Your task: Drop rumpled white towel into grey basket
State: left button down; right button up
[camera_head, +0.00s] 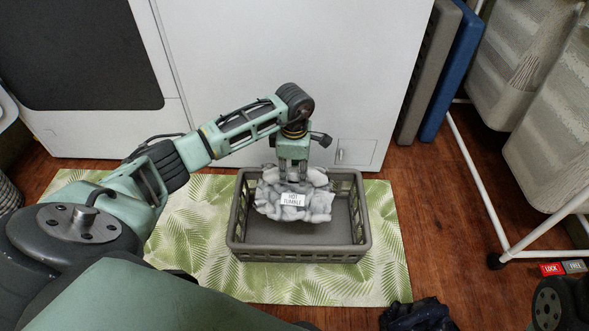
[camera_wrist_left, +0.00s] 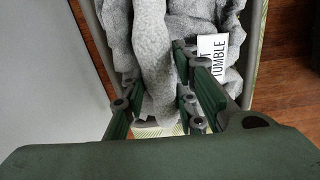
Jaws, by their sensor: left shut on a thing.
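The rumpled towel (camera_head: 296,202) looks white to light grey and carries a white tag with print. It hangs over the grey basket (camera_head: 238,243), within its rim in the head view. My left gripper (camera_head: 292,180) points down above the basket and is shut on the towel. In the left wrist view the towel (camera_wrist_left: 150,55) bunches between and beyond the fingers (camera_wrist_left: 160,105), with its tag at the right. I cannot tell whether the towel's underside touches the basket floor. The front part of the basket floor is bare. My right gripper does not show.
The basket stands on a green leaf-patterned mat (camera_head: 385,270) on a wooden floor. A white appliance (camera_head: 300,60) stands close behind it. A white-framed rack (camera_head: 480,185) with hanging cloth is at the right. A dark crumpled item (camera_head: 416,315) lies at the mat's front right.

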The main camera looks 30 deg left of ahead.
pick_arm(q)
jog(key=shift+f, duration=0.2)
jog(key=c, duration=1.3)
grip_release()
notch_tip(320, 180, up, 12)
jog(key=shift+s+d, duration=0.15)
jog(key=shift+s, duration=0.05)
